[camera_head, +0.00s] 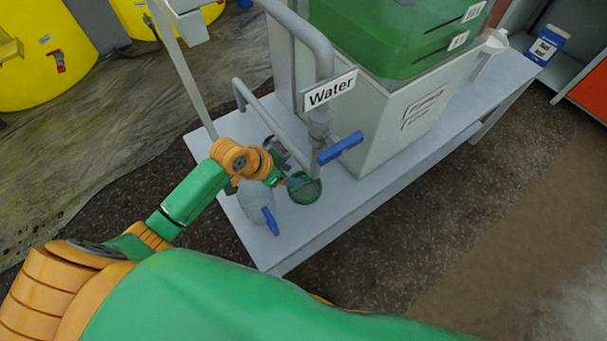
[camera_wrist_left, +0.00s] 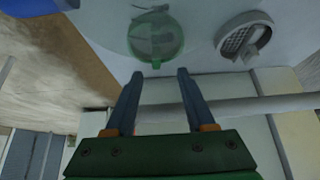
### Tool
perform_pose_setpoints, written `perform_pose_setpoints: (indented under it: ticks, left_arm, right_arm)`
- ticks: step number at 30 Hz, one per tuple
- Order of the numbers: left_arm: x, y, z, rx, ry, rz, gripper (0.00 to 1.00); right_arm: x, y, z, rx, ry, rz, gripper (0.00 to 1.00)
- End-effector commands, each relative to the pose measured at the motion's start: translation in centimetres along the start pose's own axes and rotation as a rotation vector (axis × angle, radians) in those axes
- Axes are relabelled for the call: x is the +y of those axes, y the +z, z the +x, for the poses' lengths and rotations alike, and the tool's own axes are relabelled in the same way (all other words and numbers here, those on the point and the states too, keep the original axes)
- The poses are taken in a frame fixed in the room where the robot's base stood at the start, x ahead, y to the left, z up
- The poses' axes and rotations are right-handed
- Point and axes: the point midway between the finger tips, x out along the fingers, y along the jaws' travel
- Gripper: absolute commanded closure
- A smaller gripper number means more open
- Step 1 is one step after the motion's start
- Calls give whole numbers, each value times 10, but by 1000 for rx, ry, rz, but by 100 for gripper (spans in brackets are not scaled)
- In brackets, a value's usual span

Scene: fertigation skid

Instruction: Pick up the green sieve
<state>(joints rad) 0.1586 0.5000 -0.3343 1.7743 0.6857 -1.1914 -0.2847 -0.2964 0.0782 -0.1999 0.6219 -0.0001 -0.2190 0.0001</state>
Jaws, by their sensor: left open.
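The green sieve (camera_head: 306,190) sits on the light grey bench (camera_head: 322,222), below the water pipe and beside my left gripper. It is round, with a green rim and a greyish mesh. My left gripper (camera_head: 277,176) is close to its left side in the head view, partly hidden by my own wrist. In the left wrist view the sieve (camera_wrist_left: 155,38) lies just beyond the fingertips, between their lines. The two dark fingers of my left gripper (camera_wrist_left: 160,73) are apart with nothing between them. My right gripper is not in view.
A pipe with a "Water" sign (camera_head: 330,90) and a blue valve handle (camera_head: 340,148) stands above the sieve. Another blue handle (camera_head: 270,221) is near the bench's front left. A grey round fitting (camera_wrist_left: 243,38) lies beside the sieve. A green tank (camera_head: 390,35) stands behind.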

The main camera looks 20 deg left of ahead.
Motion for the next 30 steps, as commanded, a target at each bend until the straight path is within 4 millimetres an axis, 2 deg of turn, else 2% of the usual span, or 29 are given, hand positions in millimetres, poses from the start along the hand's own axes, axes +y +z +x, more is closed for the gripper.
perform_pose_setpoints:
  ticks: [6, 8, 16, 17, 22, 23, 30]
  left_arm:
    - [2, -2, 45, 1, 2, -2, 45]
    - [2, -1, 54, 1, 1, -2, 45]
    - [1, -3, 59, 1, -2, 1, 45]
    - [1, -3, 59, 1, -2, 1, 51]
    - [1, -3, 59, 0, -2, 0, 97]
    - [1, -2, 59, 0, -1, 0, 100]
    - [1, -2, 59, 0, -1, 0, 100]
  right_arm:
    - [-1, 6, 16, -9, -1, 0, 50]
    - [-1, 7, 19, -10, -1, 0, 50]
    - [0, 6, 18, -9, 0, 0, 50]
    - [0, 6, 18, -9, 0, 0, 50]
    - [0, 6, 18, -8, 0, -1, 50]
    - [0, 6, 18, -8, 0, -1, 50]
    - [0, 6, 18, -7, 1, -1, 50]
